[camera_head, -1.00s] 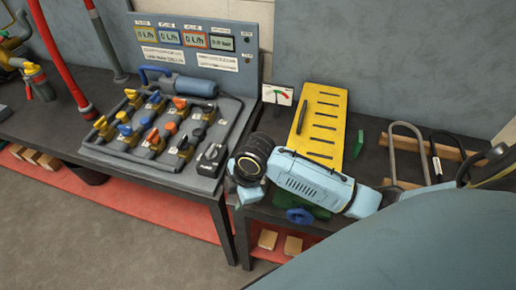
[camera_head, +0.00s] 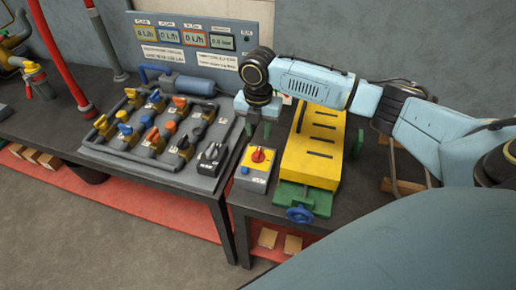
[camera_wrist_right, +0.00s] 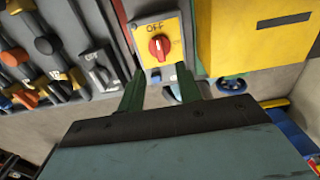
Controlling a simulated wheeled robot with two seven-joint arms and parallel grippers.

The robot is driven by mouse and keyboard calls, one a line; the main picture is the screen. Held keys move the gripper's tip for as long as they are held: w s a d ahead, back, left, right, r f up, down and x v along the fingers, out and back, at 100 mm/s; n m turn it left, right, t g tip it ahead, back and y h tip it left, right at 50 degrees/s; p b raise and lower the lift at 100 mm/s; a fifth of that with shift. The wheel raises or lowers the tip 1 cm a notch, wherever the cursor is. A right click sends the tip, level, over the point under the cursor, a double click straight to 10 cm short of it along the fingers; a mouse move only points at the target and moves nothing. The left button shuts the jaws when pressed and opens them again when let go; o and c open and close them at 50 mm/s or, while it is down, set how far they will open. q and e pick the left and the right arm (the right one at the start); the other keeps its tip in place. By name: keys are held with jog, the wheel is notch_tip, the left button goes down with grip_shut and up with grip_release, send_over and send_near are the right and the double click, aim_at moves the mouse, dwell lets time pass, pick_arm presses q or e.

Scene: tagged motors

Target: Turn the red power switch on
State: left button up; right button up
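The red power switch (camera_head: 258,155) is a round red knob on a yellow plate, on a grey box (camera_head: 252,182) with a blue button below the knob. In the right wrist view the red knob (camera_wrist_right: 159,46) sits under the word OFF, with its light mark pointing up toward that word. My right gripper (camera_head: 258,129) is open and empty, its green fingers apart, just behind and above the box in the head view. In the wrist view the gripper (camera_wrist_right: 162,82) points toward the box; I see no contact with the knob. My left gripper is out of view.
A yellow slotted block (camera_head: 312,155) on a green vise (camera_head: 305,195) with a blue handwheel (camera_head: 300,214) stands close right of the box. A valve panel (camera_head: 150,145) with several coloured handles lies left. A display board (camera_head: 190,45) stands behind it.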

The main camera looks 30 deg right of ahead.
aim_at(258, 152)
notch_tip(258, 152, down, 8)
jog(key=shift+f, duration=0.1)
jog(key=shift+c, duration=0.2)
grip_shut()
